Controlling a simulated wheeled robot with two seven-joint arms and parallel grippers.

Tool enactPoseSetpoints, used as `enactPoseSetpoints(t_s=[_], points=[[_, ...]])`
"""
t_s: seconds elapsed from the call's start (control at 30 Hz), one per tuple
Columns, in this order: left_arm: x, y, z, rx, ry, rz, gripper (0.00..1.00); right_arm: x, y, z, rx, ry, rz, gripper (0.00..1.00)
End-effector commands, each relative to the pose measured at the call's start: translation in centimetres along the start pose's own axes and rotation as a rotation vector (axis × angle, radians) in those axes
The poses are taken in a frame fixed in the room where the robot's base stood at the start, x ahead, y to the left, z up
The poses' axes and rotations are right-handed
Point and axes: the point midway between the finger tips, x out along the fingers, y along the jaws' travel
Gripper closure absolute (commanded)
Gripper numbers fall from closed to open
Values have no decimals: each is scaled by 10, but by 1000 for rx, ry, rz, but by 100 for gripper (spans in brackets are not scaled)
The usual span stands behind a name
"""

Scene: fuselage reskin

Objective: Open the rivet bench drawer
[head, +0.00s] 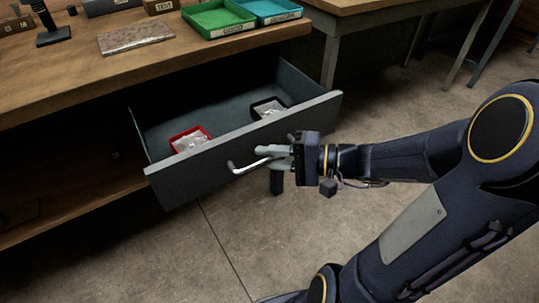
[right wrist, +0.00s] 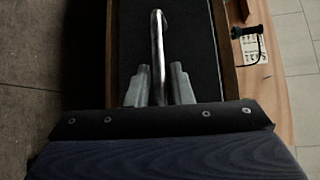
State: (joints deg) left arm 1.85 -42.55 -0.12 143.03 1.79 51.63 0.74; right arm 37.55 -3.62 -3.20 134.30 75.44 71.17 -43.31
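The rivet bench drawer (head: 235,150) is pulled well out from under the wooden bench top, and its inside shows. Its grey front carries a metal bar handle (head: 248,166), which also shows in the right wrist view (right wrist: 157,35). My right gripper (head: 268,151) is at the right part of this handle. In the right wrist view its two fingers (right wrist: 159,82) lie close on either side of the bar, and the grip appears shut on it. The fingers partly hide the handle in the head view. My left gripper is not in view.
The drawer holds a red tray (head: 190,140) and a black tray (head: 268,108). On the bench top (head: 70,75) are a green bin (head: 217,18), a blue bin (head: 270,10) and a flat plate (head: 135,37). Another table stands at the back right. The floor before the drawer is clear.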

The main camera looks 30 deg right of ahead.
Motion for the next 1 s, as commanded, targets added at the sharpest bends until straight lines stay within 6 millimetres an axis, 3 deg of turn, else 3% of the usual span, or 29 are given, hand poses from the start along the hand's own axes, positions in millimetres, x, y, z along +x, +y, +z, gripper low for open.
enactPoseSetpoints(t_s=[0.3, 0.7, 1.0], points=[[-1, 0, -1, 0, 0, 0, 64, -4, -1, -1, -1, 3, 0, 80], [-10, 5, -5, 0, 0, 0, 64, -66, -1, -1, -1, 4, 0, 80], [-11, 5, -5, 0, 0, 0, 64, -78, 0, 0, 0, 0, 0, 80]])
